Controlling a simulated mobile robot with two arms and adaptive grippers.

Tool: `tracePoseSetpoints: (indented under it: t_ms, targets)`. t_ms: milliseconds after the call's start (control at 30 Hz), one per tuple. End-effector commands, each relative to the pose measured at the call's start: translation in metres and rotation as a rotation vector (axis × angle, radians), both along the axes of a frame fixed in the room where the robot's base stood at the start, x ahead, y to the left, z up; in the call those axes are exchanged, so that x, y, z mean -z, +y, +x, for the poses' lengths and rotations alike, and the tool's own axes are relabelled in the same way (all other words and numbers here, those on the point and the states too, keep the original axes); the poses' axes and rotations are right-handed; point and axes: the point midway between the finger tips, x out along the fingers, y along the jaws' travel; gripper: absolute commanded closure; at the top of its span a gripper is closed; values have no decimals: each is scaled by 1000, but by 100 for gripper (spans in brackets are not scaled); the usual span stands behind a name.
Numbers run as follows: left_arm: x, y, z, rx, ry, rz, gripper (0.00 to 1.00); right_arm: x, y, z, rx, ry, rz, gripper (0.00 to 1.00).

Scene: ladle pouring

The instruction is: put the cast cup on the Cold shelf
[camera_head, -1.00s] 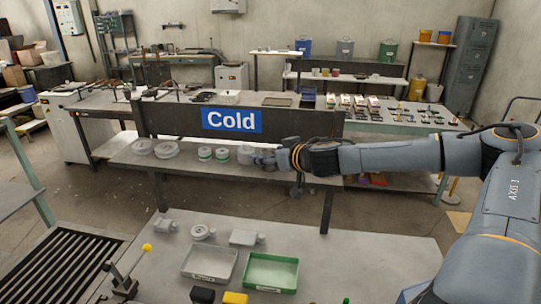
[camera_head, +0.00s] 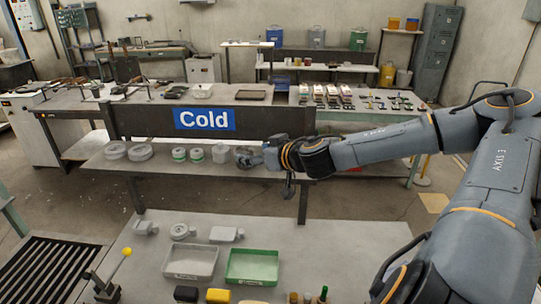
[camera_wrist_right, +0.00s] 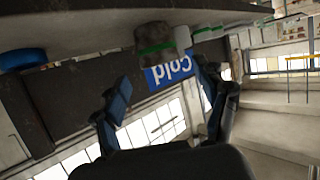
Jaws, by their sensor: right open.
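A plain grey cup-shaped casting (camera_head: 220,154), which looks like the cast cup, stands on the shelf below the blue Cold sign (camera_head: 205,120). My right gripper (camera_head: 246,157) is just to its right at the shelf, with its fingers open. In the right wrist view, the picture is upside down. The open fingers (camera_wrist_right: 163,90) have nothing between them, and the sign shows beyond them. A green-banded casting (camera_wrist_right: 153,40) and a plain grey one (camera_wrist_right: 182,38) stand on the shelf there, clear of the fingers. My left gripper is not in view.
Two flat round castings (camera_head: 140,152) and two green-banded cups (camera_head: 179,154) share the shelf (camera_head: 150,168), to the left. The front table holds a grey tray (camera_head: 190,276), a green tray (camera_head: 252,281) and small grey castings (camera_head: 227,235). A blue round thing (camera_wrist_right: 22,58) shows in the wrist view.

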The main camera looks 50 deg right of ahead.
Motion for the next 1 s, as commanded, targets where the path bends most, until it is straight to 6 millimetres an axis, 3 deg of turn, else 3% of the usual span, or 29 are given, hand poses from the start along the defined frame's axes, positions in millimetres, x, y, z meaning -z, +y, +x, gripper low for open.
tracePoseSetpoints:
  t_ms: [300,500,1000]
  targets:
    - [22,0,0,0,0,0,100,-16,3,-39,1,-4,-3,27]
    - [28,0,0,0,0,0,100,-22,5,-54,2,-1,-1,27]
    - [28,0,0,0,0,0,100,-24,6,-57,2,0,1,27]
